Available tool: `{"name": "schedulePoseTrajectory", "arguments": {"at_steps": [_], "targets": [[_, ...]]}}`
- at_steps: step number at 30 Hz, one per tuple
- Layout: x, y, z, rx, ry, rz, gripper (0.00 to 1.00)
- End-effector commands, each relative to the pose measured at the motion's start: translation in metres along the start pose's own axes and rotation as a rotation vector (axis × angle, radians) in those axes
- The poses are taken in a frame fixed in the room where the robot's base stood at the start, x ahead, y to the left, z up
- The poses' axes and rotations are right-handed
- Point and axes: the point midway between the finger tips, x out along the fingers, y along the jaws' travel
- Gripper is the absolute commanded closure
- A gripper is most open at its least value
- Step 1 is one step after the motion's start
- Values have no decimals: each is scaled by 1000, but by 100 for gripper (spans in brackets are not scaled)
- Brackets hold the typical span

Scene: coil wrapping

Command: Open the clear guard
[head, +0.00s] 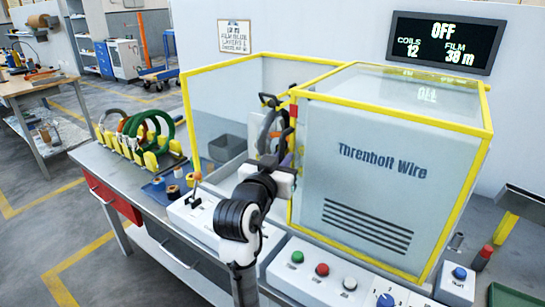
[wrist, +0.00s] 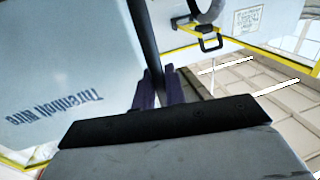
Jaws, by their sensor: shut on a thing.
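My gripper (head: 288,160) is at the guard's left front edge, mostly hidden behind my wrist in the head view. In the wrist view its purple fingers (wrist: 157,88) are shut around a dark upright bar, the guard's handle (wrist: 142,40). The frame's left section (head: 222,68) shows a wrapping ring (head: 266,130) inside; I cannot tell whether its front is covered.
Coils on a yellow rack (head: 140,135) stand at the left of the bench. A control panel with buttons (head: 322,270) lies along the front, below the guard. A display (head: 445,42) reads OFF.

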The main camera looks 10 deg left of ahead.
Motion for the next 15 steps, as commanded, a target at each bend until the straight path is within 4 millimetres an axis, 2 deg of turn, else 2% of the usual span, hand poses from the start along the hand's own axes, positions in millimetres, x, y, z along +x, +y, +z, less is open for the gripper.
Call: {"name": "schedulePoseTrajectory", "arguments": {"at_steps": [12, 13, 15], "targets": [[0, 3, 0, 0, 0, 0, 100], [0, 3, 0, 0, 0, 0, 86], [0, 3, 0, 0, 0, 0, 77]]}}
